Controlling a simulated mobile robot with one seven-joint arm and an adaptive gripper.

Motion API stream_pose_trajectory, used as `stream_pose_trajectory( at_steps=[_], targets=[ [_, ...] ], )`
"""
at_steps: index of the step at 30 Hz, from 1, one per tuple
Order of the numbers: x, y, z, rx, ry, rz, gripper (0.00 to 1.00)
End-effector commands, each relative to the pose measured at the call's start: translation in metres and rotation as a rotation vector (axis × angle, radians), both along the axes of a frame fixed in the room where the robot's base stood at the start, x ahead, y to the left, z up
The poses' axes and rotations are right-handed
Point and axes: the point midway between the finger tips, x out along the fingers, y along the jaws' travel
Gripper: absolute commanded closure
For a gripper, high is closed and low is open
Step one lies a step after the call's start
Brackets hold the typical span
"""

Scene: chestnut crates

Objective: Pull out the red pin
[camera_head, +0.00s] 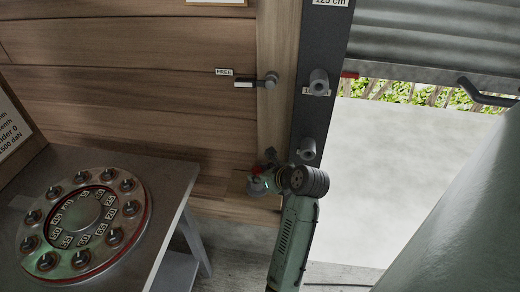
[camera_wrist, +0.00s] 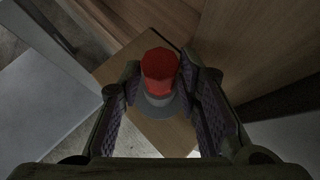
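The red pin (camera_wrist: 160,66) has a faceted red head above a grey collar. In the wrist view it stands between the two fingers of my gripper (camera_wrist: 161,80). The fingers are spread, one on each side of the head, and the gap to each pad looks small. I cannot see clear contact. In the head view my gripper (camera_head: 260,178) is low, beside the foot of the dark post. A small spot of the pin's red (camera_head: 256,169) shows there; my gripper hides most of the rest. A wooden block (camera_wrist: 170,133) lies below the pin in the wrist view.
The dark post (camera_head: 325,50) carries grey knobs (camera_head: 319,82) and (camera_head: 308,148). A wooden plank wall (camera_head: 120,75) stands behind, with a small latch (camera_head: 271,79). A grey table (camera_head: 172,176) with a round dial (camera_head: 84,222) is at left. A part-raised shutter (camera_head: 430,40) is at right.

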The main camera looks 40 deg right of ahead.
Motion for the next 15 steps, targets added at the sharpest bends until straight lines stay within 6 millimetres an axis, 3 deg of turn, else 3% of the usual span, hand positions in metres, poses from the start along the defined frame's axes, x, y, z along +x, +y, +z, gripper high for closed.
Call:
stream_pose_trajectory(
  at_steps=[7, 15],
  targets=[
    [0.0001, 0.0001, 0.0001, 0.0, 0.0, 0.0, 0.5],
    [-0.0002, 0.0002, -0.0002, 0.001, 0.001, 0.001, 0.5]
  ],
)
